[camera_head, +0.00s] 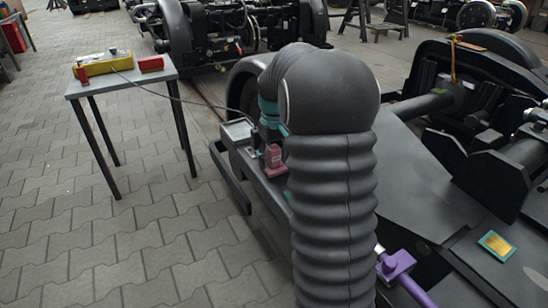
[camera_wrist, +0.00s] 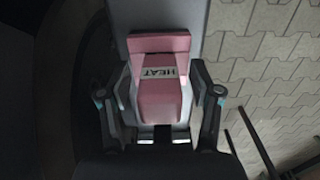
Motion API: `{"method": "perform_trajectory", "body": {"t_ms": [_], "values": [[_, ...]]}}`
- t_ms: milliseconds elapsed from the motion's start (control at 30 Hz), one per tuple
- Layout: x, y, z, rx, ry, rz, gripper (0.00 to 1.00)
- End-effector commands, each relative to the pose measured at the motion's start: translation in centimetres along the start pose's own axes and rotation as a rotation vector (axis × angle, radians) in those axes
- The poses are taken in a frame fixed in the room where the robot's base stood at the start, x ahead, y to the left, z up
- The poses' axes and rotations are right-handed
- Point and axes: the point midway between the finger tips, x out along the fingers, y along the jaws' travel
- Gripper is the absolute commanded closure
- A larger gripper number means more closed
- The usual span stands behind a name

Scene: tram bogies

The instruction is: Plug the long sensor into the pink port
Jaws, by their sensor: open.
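A pink block (camera_head: 275,161) stands on the dark bogie beam just below my gripper. It also shows in the wrist view (camera_wrist: 160,100), with a white label reading "HEAT" upside down. I take it to be the pink port. My gripper (camera_wrist: 160,94) is open, with one finger on each side of the block; I cannot tell whether they touch it. In the head view my arm hides most of the gripper (camera_head: 268,134). I cannot make out a long sensor for certain.
A grey table (camera_head: 122,80) at left carries a yellow device (camera_head: 103,64) and red blocks (camera_head: 151,64). A thin dark cable (camera_head: 185,101) runs from the device towards my gripper. A grey box (camera_head: 237,131) sits beside the pink block.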

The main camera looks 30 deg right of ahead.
Motion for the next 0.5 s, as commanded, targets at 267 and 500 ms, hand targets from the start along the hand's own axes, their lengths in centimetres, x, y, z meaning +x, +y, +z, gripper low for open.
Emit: {"method": "perform_trajectory", "body": {"t_ms": [267,500], "values": [[-1.5,0.0,-0.1,0.0,0.003,0.001,0.36],[-6.1,0.0,-0.1,0.0,0.004,0.001,0.36]]}}
